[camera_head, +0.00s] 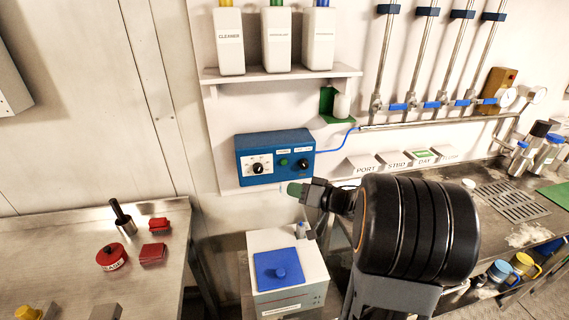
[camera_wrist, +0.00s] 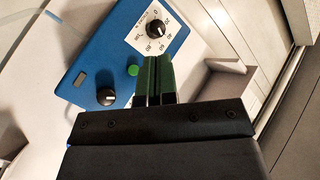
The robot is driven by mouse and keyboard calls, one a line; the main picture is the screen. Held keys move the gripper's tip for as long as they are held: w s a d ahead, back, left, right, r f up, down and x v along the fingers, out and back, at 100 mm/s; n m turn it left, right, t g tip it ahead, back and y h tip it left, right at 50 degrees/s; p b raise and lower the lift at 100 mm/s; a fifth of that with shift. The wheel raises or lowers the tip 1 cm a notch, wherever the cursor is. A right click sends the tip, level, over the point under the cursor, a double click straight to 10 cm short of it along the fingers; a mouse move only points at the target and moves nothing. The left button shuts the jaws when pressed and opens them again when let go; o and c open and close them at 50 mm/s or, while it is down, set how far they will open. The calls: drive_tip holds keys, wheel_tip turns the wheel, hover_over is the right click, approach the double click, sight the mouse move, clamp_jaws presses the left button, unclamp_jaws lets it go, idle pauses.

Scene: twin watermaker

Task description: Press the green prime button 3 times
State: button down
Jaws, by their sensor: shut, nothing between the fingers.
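The green prime button (camera_head: 284,162) is a small round button on the front of a blue control box (camera_head: 246,146) on the wall. It sits between a dial with a white scale and a black knob. In the wrist view the green button (camera_wrist: 133,70) shows just left of my gripper's fingertips. My gripper (camera_head: 293,189) is shut and empty, with green fingertips, in front of and below the box. In the wrist view its green fingers (camera_wrist: 158,72) are together and point toward the box's face. They look apart from the button.
A white unit with a blue lid (camera_head: 262,270) stands below my gripper. A shelf (camera_head: 280,74) with white bottles is above the box. A steel table (camera_head: 60,255) at left holds red items. Pipes with blue valve handles (camera_head: 432,104) run along the right wall.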

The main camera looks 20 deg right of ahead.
sight(284, 162)
drive_tip(key=w+d, duration=0.1)
drive_tip(key=w, duration=0.7)
drive_tip(key=shift+w+d, duration=0.3)
drive_tip(key=shift+d, duration=0.05)
drive_tip(key=shift+w+d+p, duration=0.2)
drive_tip(key=shift+w+p, duration=0.5)
drive_tip(key=shift+w, duration=0.15)
idle(2.8)
drive_tip(key=shift+s, duration=0.1)
drive_tip(key=shift+s+a+p, duration=0.2)
drive_tip(key=shift+s+p, duration=0.1)
drive_tip(key=shift+s, duration=0.45)
